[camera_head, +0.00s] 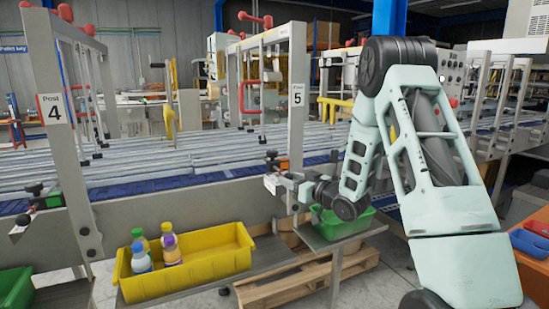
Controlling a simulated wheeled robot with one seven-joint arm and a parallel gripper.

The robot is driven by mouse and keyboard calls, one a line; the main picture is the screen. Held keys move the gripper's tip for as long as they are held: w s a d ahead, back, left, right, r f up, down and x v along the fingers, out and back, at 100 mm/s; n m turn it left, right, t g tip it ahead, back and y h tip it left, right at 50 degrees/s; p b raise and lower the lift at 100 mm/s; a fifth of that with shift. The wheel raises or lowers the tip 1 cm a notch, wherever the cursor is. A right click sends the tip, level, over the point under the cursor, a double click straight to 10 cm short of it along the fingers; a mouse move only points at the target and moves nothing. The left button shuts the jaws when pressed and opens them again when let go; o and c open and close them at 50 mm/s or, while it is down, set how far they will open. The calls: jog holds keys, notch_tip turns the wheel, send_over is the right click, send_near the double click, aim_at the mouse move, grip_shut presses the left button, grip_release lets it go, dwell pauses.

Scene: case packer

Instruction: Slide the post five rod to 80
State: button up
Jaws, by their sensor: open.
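Post five (297,130) is a pale grey upright with a "5" label, standing right of centre at the near side of the conveyor. My gripper (272,182) is open at the post's lower part, just below that clamp. From here I cannot tell whether its fingers touch or surround the rod. My arm reaches in from the right and covers what lies behind it. The scale marks and the 80 cannot be read.
Post 4 (54,125) stands at left with its own knobs. A yellow bin (215,266) with several bottles is below the conveyor (150,168). A green bin (340,228) sits beneath my wrist, above a wooden pallet (290,288). An orange surface with blue trays is at far right.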

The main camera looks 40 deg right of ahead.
jog(key=s+b, duration=0.1)
jog(key=s, duration=0.6)
jog(key=shift+d+b, duration=0.3)
jog(key=shift+b, duration=0.05)
jog(key=shift+w+a, duration=0.1)
dwell(0.4)
